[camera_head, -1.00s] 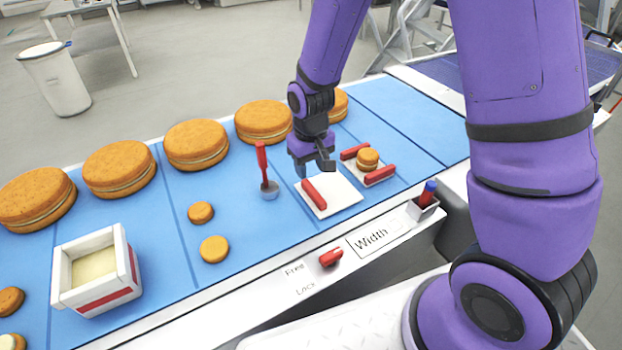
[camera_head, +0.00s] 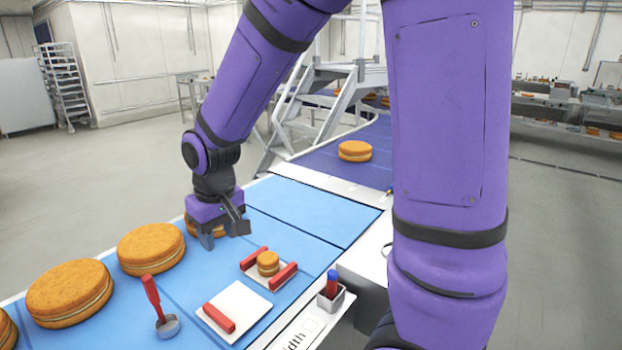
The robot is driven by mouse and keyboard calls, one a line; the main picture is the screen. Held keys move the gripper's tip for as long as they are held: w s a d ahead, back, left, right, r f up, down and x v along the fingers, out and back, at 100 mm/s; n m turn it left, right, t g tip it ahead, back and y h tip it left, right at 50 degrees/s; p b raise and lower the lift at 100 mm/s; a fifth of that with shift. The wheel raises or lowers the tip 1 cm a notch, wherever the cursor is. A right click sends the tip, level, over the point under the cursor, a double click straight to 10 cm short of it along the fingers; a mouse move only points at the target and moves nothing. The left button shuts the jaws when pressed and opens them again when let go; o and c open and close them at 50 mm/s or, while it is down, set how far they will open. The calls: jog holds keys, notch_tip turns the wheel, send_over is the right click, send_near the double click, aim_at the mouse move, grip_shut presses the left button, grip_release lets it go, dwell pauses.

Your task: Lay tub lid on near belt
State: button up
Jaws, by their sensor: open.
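A flat white square plate with one red bar across it (camera_head: 246,305), which looks like the tub lid, lies on the light blue belt (camera_head: 312,208) near its front edge. My gripper (camera_head: 222,234) is open and empty, pointing down over the belt. It is behind the white plate, in front of a large orange filled round (camera_head: 190,229) that it partly hides. The tub is out of view now.
A white piece with two red bars (camera_head: 252,264) holds a small filled round (camera_head: 268,262). A red-handled tool (camera_head: 155,300) stands left of the plate. A small holder (camera_head: 331,297) is at the belt's edge. More large rounds line the far side.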

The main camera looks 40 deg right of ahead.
jog(key=s+d+r+t, duration=0.2)
jog(key=s+d+r, duration=0.2)
jog(key=s+r, duration=0.4)
jog(key=s+d+r+m+t, duration=0.1)
jog(key=s+d+r, duration=0.3)
jog(key=s+r, duration=0.4)
jog(key=s+t, duration=0.1)
jog(key=s, duration=0.1)
jog(key=shift+s+m, duration=0.3)
jog(key=shift+s, duration=0.05)
dwell(0.4)
